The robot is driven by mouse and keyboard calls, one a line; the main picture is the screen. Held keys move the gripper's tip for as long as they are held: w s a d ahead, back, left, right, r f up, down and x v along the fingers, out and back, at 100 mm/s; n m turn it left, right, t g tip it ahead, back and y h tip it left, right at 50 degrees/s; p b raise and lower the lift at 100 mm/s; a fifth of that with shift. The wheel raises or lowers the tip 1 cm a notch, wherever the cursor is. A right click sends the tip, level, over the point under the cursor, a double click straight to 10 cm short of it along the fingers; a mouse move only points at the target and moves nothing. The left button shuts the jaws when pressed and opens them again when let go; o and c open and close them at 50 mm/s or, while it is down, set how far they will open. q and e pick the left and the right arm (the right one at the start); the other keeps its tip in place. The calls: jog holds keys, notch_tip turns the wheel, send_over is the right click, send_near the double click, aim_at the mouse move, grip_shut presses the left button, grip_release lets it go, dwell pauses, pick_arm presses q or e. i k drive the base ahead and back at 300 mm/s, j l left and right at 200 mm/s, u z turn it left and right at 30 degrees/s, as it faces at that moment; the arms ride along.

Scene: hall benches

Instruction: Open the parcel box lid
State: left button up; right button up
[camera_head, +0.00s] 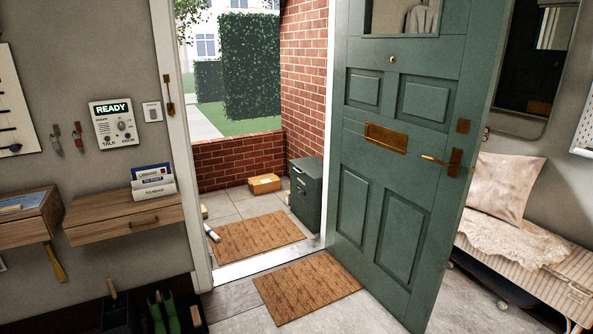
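A dark green-grey parcel box (306,195) stands outside on the porch, just beyond the doorway and partly behind the open door's edge. Its lid (305,166) looks shut. A small light mark shows near the top of its front. Neither of my grippers shows in the view.
The green front door (400,150) stands open at the right of the doorway. A doormat (305,287) lies inside and another mat (255,238) outside, with a rolled item (212,233) on its left. A cardboard parcel (264,184) lies by the brick wall. A bench (530,262) stands right; a wall shelf (125,215) juts out left.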

aim_at(313, 166)
jog(key=i, duration=1.8)
jog(key=i+j, duration=0.1)
jog(key=i, duration=0.5)
jog(key=i+z, duration=0.1)
jog(key=i, duration=0.55)
jog(key=i+j+z, duration=0.1)
jog(key=i, duration=0.5)
jog(key=i+j, duration=0.25)
jog(key=i, duration=0.35)
jog(key=i+j+z, duration=0.2)
jog(key=i+z, duration=0.15)
jog(key=i, duration=0.15)
jog(key=i+j+z, duration=0.3)
jog(key=i+j, duration=0.05)
jog(key=i, duration=0.1)
